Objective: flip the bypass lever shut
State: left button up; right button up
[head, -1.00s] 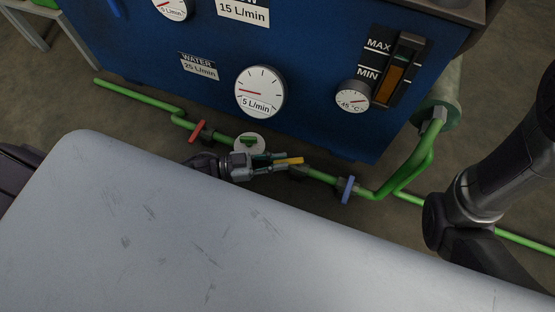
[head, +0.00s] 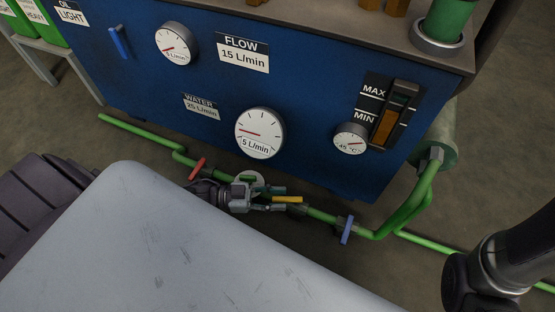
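A green pipe (head: 322,215) runs low along the front of a blue machine and carries small levers. A yellow lever (head: 288,199) lies roughly along the pipe, a red lever (head: 197,168) stands across it at the left, and a blue lever (head: 347,230) crosses it at the right. No label shows which one is the bypass lever. My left gripper (head: 283,199) reaches in over the pipe, its fingers apart on either side of the yellow lever's near end. I cannot tell whether they touch it. My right arm shows at the lower right; its gripper is out of view.
The blue machine (head: 310,110) stands close behind the pipe, with a lower dial (head: 259,133) just above my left gripper. A second green pipe (head: 425,241) runs off to the right. Green containers (head: 48,22) stand on a bench at the upper left.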

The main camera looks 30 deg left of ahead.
pick_arm(q)
jog(key=v, duration=1.2)
